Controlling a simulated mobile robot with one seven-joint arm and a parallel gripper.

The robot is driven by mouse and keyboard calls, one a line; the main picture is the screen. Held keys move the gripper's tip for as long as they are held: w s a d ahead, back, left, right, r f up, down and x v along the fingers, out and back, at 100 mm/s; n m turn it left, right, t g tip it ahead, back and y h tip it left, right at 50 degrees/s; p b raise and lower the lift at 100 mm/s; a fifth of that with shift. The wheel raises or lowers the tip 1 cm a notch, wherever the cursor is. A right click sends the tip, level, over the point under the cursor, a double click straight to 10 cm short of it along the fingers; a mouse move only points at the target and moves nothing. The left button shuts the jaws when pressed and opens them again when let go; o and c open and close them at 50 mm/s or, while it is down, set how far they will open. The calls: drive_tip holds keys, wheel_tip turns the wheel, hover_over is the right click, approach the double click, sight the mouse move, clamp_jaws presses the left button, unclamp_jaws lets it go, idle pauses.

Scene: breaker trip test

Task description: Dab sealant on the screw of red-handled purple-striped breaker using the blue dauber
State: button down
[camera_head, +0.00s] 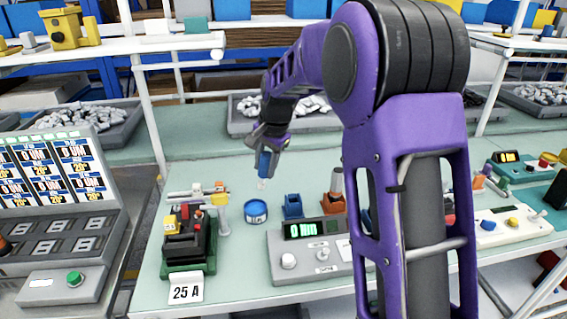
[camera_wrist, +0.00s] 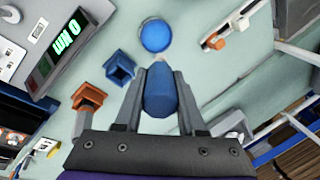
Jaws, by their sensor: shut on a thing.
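My gripper (camera_head: 268,143) is shut on the blue dauber (camera_head: 263,164) and holds it, pale tip down, above the table. In the wrist view the dauber's blue handle (camera_wrist: 160,93) sits between the two fingers of my gripper (camera_wrist: 160,72). A round blue pot (camera_head: 255,211) stands below and slightly left of the dauber; it also shows ahead of the fingers (camera_wrist: 156,35). A dark breaker unit (camera_head: 187,243) with red parts stands on a green base at the left, behind a "25 A" card. Its purple stripe and screw are too small to make out.
A blue square holder (camera_head: 292,206) and an orange-brown holder (camera_head: 333,203) stand right of the pot. A grey meter box (camera_head: 305,257) with a green display is in front. A small rack (camera_head: 196,190) stands behind the breaker. The table behind the pot is clear.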

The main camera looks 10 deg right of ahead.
drive_tip(key=shift+t, duration=0.3)
drive_tip(key=shift+s+a+f+b, duration=0.1)
drive_tip(key=shift+a+f+b, duration=0.2)
drive_tip(key=shift+f+b, duration=0.6)
drive_tip(key=shift+s+a+f+b, duration=0.15)
drive_tip(key=shift+a+f+b, duration=0.2)
drive_tip(key=shift+f+b, duration=0.5)
drive_tip(key=shift+s+a+f+b, duration=0.1)
drive_tip(key=shift+a+f+b, duration=0.35)
drive_tip(key=shift+f, duration=0.75)
drive_tip(key=shift+d+f+b, duration=0.15)
drive_tip(key=shift+f+b, duration=0.3)
drive_tip(key=shift+f, duration=0.25)
wheel_tip(320, 180, up, 7)
drive_tip(key=p, duration=0.5)
idle(0.6)
